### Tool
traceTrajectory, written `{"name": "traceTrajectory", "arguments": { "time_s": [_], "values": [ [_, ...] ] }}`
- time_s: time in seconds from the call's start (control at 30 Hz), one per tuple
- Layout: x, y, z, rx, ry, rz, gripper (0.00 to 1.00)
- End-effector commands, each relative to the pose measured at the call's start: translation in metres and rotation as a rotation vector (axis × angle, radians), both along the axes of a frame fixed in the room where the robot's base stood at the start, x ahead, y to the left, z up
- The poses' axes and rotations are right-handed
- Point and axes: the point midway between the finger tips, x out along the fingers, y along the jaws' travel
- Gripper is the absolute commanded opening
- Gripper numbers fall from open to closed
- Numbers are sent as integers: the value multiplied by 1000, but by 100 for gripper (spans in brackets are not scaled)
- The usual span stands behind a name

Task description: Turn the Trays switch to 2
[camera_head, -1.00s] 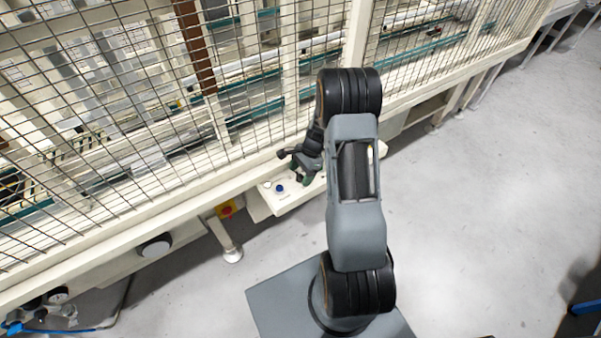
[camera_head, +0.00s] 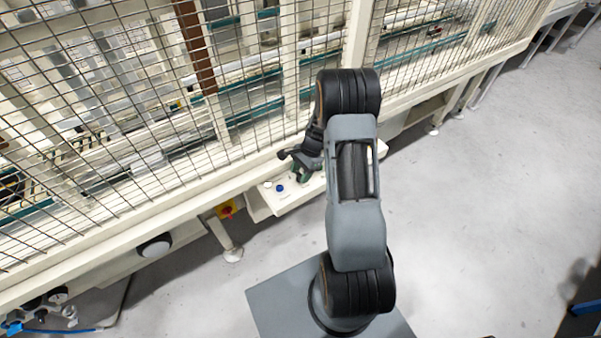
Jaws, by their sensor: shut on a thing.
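A cream control panel (camera_head: 275,206) juts out from the machine's front below the mesh guard. A blue button (camera_head: 280,188) and a pale button (camera_head: 267,185) show on its left part. My gripper (camera_head: 303,176) is over the panel, to the right of the blue button, with its fingers pointing down at the panel. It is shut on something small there. The Trays switch itself and its position marks cannot be made out; the fingers and my arm hide that part of the panel.
A wire mesh guard (camera_head: 110,130) rises behind the panel. A red and yellow switch (camera_head: 226,209) sits on the machine's frame left of the panel, and a round dark-rimmed dial (camera_head: 155,246) is further left. The grey floor (camera_head: 480,200) at right is clear.

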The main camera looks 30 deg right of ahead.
Motion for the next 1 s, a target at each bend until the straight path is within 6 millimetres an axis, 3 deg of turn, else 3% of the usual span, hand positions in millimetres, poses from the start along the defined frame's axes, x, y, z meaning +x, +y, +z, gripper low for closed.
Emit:
{"name": "traceTrajectory", "arguments": {
  "time_s": [0.6, 1.0],
  "values": [
    [2, 1, 0, 0, 0, 494, 23],
    [2, 1, 0, 0, 0, 690, 23]
  ]
}}
